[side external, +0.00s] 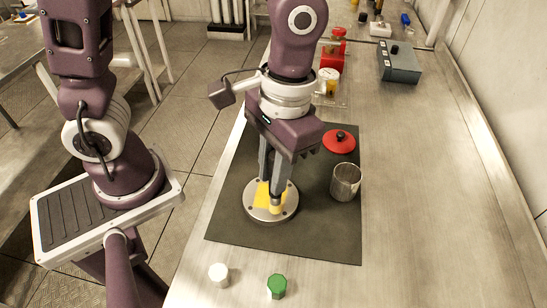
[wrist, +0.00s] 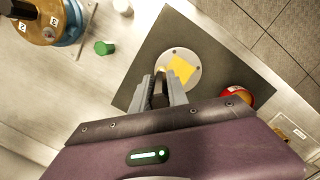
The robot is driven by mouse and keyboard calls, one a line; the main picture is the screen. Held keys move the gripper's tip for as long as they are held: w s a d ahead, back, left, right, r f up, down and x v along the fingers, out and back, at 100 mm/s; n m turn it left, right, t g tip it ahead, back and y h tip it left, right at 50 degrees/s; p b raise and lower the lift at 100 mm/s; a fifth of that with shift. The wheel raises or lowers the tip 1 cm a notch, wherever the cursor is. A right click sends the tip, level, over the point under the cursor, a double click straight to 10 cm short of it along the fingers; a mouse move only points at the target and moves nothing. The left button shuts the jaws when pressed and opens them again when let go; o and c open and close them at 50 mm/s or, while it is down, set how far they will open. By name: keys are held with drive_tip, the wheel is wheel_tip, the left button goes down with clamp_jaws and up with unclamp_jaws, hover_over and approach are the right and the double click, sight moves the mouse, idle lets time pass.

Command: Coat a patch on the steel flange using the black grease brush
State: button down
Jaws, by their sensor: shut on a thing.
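The steel flange (side external: 252,211) is a round disc with bolt holes, lying flat on a dark mat (side external: 314,236). A yellow patch (side external: 261,194) covers part of its top; the flange (wrist: 194,82) and the patch (wrist: 182,69) also show in the wrist view. My gripper (side external: 272,186) points down over the flange, shut on the black grease brush (wrist: 158,93). The brush is mostly hidden between the fingers. Its lower end is at or just above the patch; I cannot tell whether it touches. In the wrist view my gripper (wrist: 165,82) partly overlaps the flange's near edge.
A white cap (side external: 219,273) and a green cap (side external: 277,286) stand in front of the mat. A grey box (side external: 399,64) sits farther back. The bench's right side is clear.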

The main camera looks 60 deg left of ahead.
sight(272, 156)
drive_tip(key=shift+f, duration=0.75)
drive_tip(key=shift+w+a, duration=0.15)
drive_tip(key=shift+d+r, duration=0.1)
drive_tip(key=shift+d, duration=0.1)
drive_tip(key=shift+a+r, duration=0.1)
drive_tip(key=shift+r, duration=3.85)
